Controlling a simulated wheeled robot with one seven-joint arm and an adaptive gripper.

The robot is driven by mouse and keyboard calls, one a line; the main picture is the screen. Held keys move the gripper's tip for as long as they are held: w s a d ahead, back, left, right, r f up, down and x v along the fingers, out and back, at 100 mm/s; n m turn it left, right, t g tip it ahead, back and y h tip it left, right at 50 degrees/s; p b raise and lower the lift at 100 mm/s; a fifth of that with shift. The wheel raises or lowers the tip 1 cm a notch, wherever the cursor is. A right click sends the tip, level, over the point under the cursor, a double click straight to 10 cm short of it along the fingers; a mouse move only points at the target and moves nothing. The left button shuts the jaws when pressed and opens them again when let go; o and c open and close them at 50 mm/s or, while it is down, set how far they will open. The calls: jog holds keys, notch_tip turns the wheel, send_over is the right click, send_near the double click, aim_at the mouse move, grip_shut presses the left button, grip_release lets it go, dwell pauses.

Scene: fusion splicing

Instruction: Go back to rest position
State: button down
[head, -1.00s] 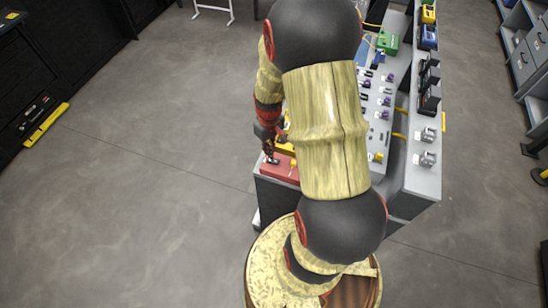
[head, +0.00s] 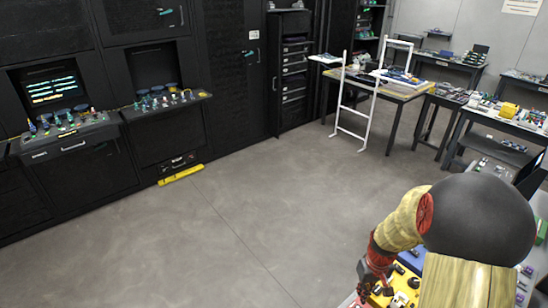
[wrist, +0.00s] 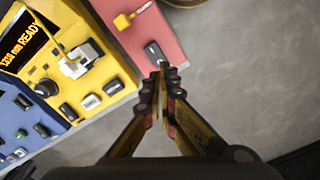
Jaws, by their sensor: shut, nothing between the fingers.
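My gripper (wrist: 163,78) is shut and empty in the wrist view, its two fingers meeting in the middle of the picture. Its tips appear over the edge of a red panel (wrist: 133,33), close to a dark switch (wrist: 154,53); I cannot tell the height between them. In the head view my gripper (head: 368,285) is at the lower right, in front of the bench, and partly hard to make out.
A yellow device (wrist: 72,55) with a lit READY display and a blue device (wrist: 22,122) stand left of the red panel. Black cabinets with consoles (head: 66,135) line the left wall. A white frame (head: 358,100) stands near the back tables. The floor (head: 200,240) is open.

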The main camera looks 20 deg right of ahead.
jog(key=shift+s+a+m, duration=0.15)
jog(key=shift+s+m, duration=0.1)
jog(key=shift+m, duration=0.15)
jog(key=s+a+r+n+t+b, duration=0.1)
jog(key=s+a+r+t+b, duration=0.1)
jog(key=a+r, duration=0.9)
jog(key=s+a+r+n+t+b, duration=0.1)
jog(key=s+a+r, duration=0.4)
jog(key=a+r, duration=0.6)
notch_tip(320, 180, up, 4)
jog(key=t+b, duration=0.1)
jog(key=t, duration=0.1)
jog(key=shift+a+t+b, duration=0.2)
jog(key=shift+t+b, duration=0.1)
jog(key=shift+b, duration=0.1)
jog(key=shift+r, duration=0.1)
